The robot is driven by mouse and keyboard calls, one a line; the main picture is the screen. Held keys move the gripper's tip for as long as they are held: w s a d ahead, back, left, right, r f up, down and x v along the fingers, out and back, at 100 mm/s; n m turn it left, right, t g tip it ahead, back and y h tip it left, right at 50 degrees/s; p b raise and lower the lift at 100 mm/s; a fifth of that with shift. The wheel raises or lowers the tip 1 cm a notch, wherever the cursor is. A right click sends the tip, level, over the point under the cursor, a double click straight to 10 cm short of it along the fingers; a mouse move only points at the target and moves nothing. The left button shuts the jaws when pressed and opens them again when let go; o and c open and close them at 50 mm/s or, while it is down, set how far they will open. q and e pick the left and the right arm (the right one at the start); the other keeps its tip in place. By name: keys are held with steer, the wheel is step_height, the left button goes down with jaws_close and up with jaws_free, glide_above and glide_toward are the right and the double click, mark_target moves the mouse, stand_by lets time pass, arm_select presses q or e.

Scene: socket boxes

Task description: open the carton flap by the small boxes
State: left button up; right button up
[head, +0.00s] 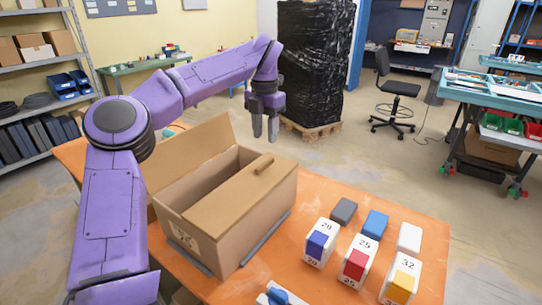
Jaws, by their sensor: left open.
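A brown cardboard carton (199,242) stands on the orange table. Its flap on the side by the small boxes (232,197) lies flat over that half of the top and carries a small peg-like handle (264,163). The opposite flap (192,157) stands raised, and the carton's dark inside shows between them. My left gripper (265,130) points down with its fingers apart and empty, above and beyond the carton's far end, apart from the handle. My right gripper is out of view.
White small boxes marked 20 (318,243), 25 (354,268) and 32 (401,282) stand right of the carton on the orange table (436,222). Grey, blue and white blocks lie behind them. A black-wrapped pallet load (312,75) stands beyond the table.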

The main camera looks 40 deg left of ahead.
mark_target(265, 163)
arm_select(q)
step_height(265, 163, down, 8)
steer(key=shift+a+f, duration=0.1)
steer(key=shift+f, duration=0.1)
steer(key=shift+s+f, duration=0.1)
steer(key=shift+f, duration=0.15)
steer(key=shift+c, duration=0.3)
jaws_close()
